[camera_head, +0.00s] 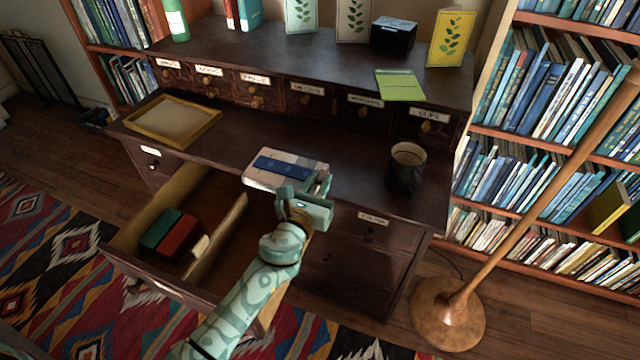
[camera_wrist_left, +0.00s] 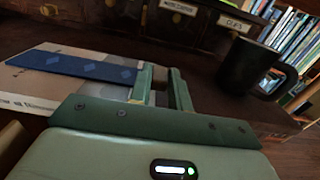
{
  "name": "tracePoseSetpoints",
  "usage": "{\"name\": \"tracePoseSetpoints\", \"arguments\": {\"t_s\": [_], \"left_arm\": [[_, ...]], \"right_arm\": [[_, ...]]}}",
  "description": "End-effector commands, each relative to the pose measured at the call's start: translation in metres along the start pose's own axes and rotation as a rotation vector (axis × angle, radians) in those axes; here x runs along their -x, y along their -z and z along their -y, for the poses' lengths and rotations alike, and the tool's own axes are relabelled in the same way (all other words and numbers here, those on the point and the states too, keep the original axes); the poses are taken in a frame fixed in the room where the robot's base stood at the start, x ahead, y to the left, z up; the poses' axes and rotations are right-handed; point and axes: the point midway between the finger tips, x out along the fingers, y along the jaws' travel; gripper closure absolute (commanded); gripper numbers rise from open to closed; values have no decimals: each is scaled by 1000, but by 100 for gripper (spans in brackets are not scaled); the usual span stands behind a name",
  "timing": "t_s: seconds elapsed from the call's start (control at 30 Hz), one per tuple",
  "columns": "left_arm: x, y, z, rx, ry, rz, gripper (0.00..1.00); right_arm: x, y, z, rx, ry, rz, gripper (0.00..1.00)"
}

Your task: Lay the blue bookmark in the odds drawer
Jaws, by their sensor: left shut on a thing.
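The blue bookmark (camera_head: 282,167), a dark blue strip with lighter diamonds, lies along the top of a pale book (camera_head: 262,181) at the desk's front edge. In the left wrist view the bookmark (camera_wrist_left: 75,65) runs toward my fingers, and its right end is hidden behind the near one. My left gripper (camera_head: 308,190) is at the book's right end, shut on the bookmark's end; the grip itself is partly hidden. The fingers also show in the left wrist view (camera_wrist_left: 164,90). The open odds drawer (camera_head: 230,228) is below left, with green and red items inside. My right gripper is not in view.
A dark mug (camera_head: 405,172) stands right of my gripper. A wooden tray (camera_head: 140,128) lies at the desk's left. A slanted lamp pole (camera_head: 535,185) rises at the right. The drawer's right compartment looks clear where visible.

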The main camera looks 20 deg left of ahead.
Motion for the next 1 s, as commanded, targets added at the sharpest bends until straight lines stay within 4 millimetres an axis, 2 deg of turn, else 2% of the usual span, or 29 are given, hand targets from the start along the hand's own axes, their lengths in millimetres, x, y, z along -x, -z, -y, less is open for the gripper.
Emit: {"name": "tracePoseSetpoints", "arguments": {"t_s": [0.1,0.3,0.33,0.4,0.77,0.87,1.0], "left_arm": [[0,-3,0,0,0,2,100],[0,4,0,-1,0,0,100],[0,2,0,-1,-1,1,73],[0,2,0,-1,-1,1,59],[3,1,0,0,-2,0,59],[19,1,0,-2,0,0,59],[56,2,0,-3,0,-2,59]], "right_arm": [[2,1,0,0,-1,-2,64],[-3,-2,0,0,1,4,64],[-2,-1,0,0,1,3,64],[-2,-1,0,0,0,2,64],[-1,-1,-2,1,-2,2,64],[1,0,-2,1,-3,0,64],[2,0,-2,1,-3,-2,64]]}}
